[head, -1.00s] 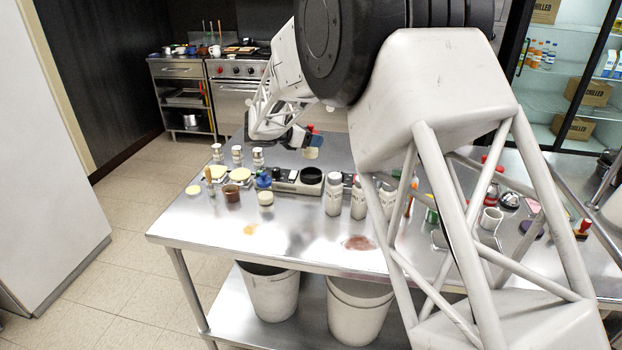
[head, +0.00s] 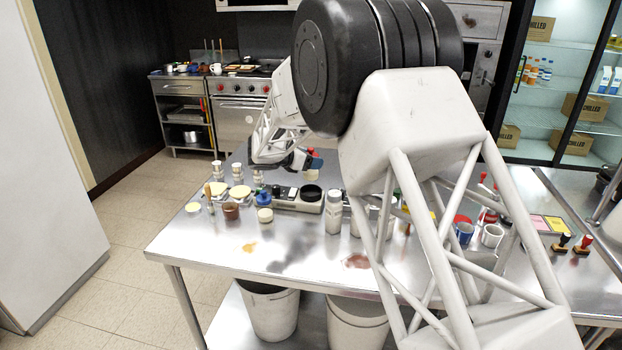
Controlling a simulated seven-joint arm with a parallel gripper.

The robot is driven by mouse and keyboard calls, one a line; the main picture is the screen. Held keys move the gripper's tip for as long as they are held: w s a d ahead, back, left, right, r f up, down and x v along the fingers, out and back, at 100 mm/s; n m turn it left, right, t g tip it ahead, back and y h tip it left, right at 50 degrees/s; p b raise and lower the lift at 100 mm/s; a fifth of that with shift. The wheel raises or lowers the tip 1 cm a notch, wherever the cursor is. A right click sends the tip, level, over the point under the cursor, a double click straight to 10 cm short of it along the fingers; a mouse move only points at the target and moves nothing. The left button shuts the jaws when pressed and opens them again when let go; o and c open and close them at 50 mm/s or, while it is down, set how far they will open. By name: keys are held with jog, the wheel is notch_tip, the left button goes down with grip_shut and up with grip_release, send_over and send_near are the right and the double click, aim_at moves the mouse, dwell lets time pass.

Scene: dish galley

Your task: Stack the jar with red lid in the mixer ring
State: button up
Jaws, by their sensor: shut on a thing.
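My gripper (head: 305,160) is small and far off in the head view, at the back of the steel table. It is shut on a small jar, whose cream body (head: 312,172) shows below the fingers. A bit of red shows at the top by the blue finger part; I cannot tell whether it is the lid. The mixer ring (head: 312,191) is a black ring on the right end of a low grey unit on the table. The jar is held upright above and just behind the ring, apart from it as far as I can see.
White bottles (head: 334,212) stand right of the ring, partly behind my arm. A blue-topped item (head: 263,197), a cream jar (head: 265,215) and a brown jar (head: 231,210) stand to its left. A white mug (head: 492,235) and stamps stand at right.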

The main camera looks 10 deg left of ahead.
aim_at(304, 175)
jog(key=shift+f, duration=0.5)
jog(key=shift+f, duration=2.5)
jog(key=shift+f, duration=0.3)
jog(key=o, duration=1.1)
jog(key=shift+r, duration=0.1)
jog(key=shift+r, duration=0.2)
jog(key=v, duration=1.2)
